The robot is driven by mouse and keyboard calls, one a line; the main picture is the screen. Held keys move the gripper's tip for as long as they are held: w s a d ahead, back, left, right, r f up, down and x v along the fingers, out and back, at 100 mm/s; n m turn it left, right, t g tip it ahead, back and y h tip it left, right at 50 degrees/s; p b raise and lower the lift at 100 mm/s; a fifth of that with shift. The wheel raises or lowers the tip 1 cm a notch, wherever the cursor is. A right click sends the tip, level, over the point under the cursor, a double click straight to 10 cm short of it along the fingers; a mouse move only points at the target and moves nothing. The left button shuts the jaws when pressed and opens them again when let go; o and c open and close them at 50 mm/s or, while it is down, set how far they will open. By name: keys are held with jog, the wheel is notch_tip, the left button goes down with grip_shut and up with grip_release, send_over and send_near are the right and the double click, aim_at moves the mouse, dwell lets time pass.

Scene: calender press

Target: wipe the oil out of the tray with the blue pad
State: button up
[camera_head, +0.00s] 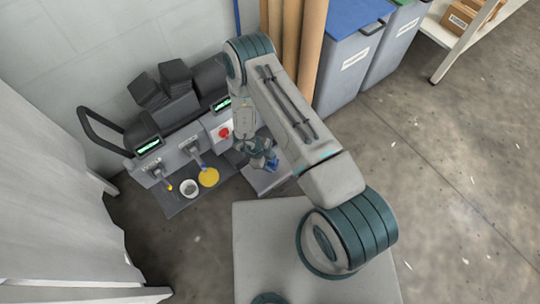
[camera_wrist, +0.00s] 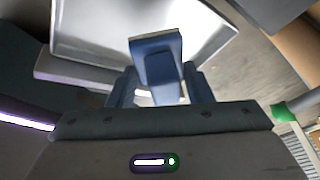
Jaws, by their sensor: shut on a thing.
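My gripper (camera_head: 268,160) is shut on the blue pad (camera_head: 272,163), in front of the machine's right end. In the wrist view the pad (camera_wrist: 157,60) stands out between the two blue fingers (camera_wrist: 160,92). A pale grey tray (camera_wrist: 85,35) with a raised rim lies beyond the pad in that view; in the head view a pale surface, apparently this tray (camera_head: 262,183), shows below my gripper. Part of it is hidden by the pad and my arm. I cannot tell whether the pad touches it. No oil is clearly visible in it.
The grey machine (camera_head: 185,150) has green displays and a red button (camera_head: 224,132). A white cup (camera_head: 189,187) and a yellow round disc or patch (camera_head: 208,177) are on its dark front plate. Brown rolls (camera_head: 300,40) and lidded bins (camera_head: 345,70) stand behind. The right floor is clear.

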jog(key=shift+r+p, duration=1.35)
jog(key=shift+r, duration=0.8)
jog(key=shift+s, duration=0.1)
